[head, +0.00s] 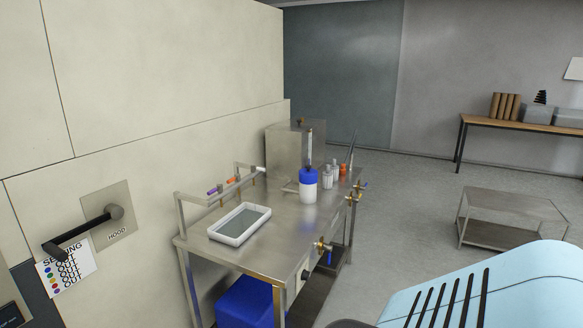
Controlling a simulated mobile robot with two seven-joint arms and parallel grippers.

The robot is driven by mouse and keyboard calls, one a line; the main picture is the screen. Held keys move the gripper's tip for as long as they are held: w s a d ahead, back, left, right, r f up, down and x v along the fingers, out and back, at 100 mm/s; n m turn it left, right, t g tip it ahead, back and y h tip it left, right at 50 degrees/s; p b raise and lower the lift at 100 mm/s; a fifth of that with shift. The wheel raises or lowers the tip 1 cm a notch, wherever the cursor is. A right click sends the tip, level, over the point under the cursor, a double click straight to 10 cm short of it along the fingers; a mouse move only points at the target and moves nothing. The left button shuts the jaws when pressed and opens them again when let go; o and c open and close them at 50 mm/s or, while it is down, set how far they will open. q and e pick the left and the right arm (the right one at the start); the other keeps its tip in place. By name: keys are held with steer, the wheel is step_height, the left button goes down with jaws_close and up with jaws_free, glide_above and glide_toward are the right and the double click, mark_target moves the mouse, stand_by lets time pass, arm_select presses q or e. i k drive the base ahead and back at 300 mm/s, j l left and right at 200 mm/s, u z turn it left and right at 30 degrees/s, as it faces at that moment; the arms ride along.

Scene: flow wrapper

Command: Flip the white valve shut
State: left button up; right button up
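No white valve can be made out in the head view. Brass valves sit along the right-hand edge of the steel bench: a near brass valve (321,247) with a small blue handle, and a far brass valve (353,195), also with blue on it. Small orange (232,180) and purple (213,191) fittings sit along the bench's back rail; whether one is a valve is too small to tell. Neither of my grippers is in view.
The steel bench (283,232) holds a white tray (240,224), a blue-topped white bottle (308,185) and a steel box (292,150). A blue bin (247,302) stands underneath. A black lever (82,232) marked HOOD is on the left wall. Open floor lies right of the bench.

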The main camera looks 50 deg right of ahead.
mark_target(253, 168)
steer(key=z, duration=1.5)
steer(key=i+l+z, duration=0.1)
steer(key=i+l, duration=0.2)
steer(key=l, duration=0.25)
steer(key=i+l, duration=0.3)
steer(key=l, duration=0.25)
steer(key=i+l+z, duration=0.15)
steer(key=i+l, duration=0.15)
steer(key=l, duration=0.2)
steer(key=i+l, duration=0.35)
steer(key=l, duration=0.15)
steer(key=i+l+z, duration=0.15)
steer(key=i+l, duration=0.15)
steer(key=l, duration=0.2)
